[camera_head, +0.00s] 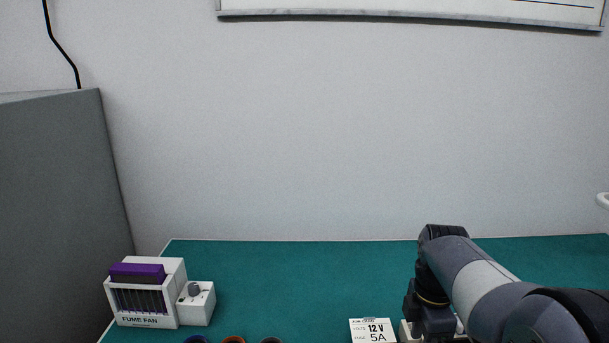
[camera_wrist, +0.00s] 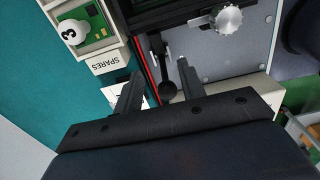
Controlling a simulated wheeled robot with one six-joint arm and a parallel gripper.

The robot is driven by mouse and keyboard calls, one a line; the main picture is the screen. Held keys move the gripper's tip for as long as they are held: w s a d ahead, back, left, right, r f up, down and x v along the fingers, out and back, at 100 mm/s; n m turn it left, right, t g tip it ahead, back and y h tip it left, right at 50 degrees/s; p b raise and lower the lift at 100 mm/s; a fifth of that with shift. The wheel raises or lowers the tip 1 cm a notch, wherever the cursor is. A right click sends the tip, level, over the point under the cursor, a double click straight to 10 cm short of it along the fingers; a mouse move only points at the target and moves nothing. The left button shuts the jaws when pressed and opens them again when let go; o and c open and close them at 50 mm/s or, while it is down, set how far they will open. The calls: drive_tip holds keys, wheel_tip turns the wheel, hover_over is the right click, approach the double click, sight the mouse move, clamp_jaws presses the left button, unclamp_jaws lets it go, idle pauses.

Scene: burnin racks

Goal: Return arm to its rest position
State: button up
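My arm (camera_head: 490,290) reaches in from the lower right in the head view, its wrist bent down over the green bench mat (camera_head: 300,275). The fingers are cut off or hidden there. In the wrist view, my gripper (camera_wrist: 160,68) shows two dark fingers spread apart. A black lever with a round knob (camera_wrist: 168,90) shows in the gap between them. The fingers do not appear to close on it, though its depth relative to them is hard to judge.
A fume fan (camera_head: 145,295) stands at the left. A white "12 V 5A" block (camera_head: 373,330) is beside my wrist. The wrist view shows a SPARES tray (camera_wrist: 108,62) and a metal panel with a silver knob (camera_wrist: 229,19). The mat's middle is clear; a grey partition (camera_head: 60,210) stands left.

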wheel_tip(320, 180, down, 2)
drive_tip(key=shift+a+f+b, duration=0.1)
drive_tip(key=shift+a+b, duration=0.05)
drive_tip(key=shift+b, duration=0.65)
drive_tip(key=a+b, duration=0.1)
drive_tip(key=a, duration=0.1)
drive_tip(key=a+b, duration=0.1)
drive_tip(key=shift+a+f, duration=0.35)
drive_tip(key=shift+a+f+b, duration=0.35)
drive_tip(key=shift+a+b, duration=0.35)
drive_tip(key=shift+b, duration=0.1)
